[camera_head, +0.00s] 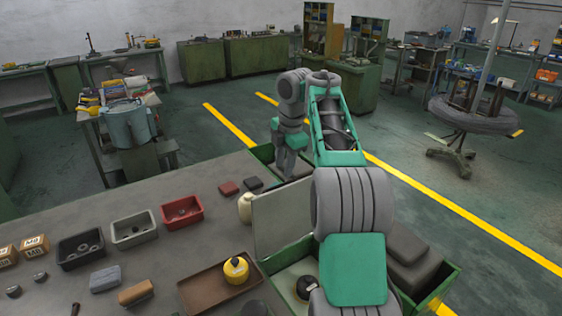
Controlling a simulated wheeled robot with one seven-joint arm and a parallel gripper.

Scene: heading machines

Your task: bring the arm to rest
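My arm, green and grey, rises from the lower right of the view and bends over at its far end. My gripper (287,160) hangs pointing down at the far right edge of the grey workbench (95,205), over or in front of a green-edged bin (264,152). Its fingers are small and partly merged with the dark bin behind. I cannot tell whether they are apart, and I see nothing clearly held.
On the bench stand black (80,248), grey (134,229) and red (182,211) bins, a brown tray (213,285) with a yellow weight-like item (236,270), and a cream bottle (245,207). A grey upright panel (282,217) stands beside my arm. Floor beyond is open.

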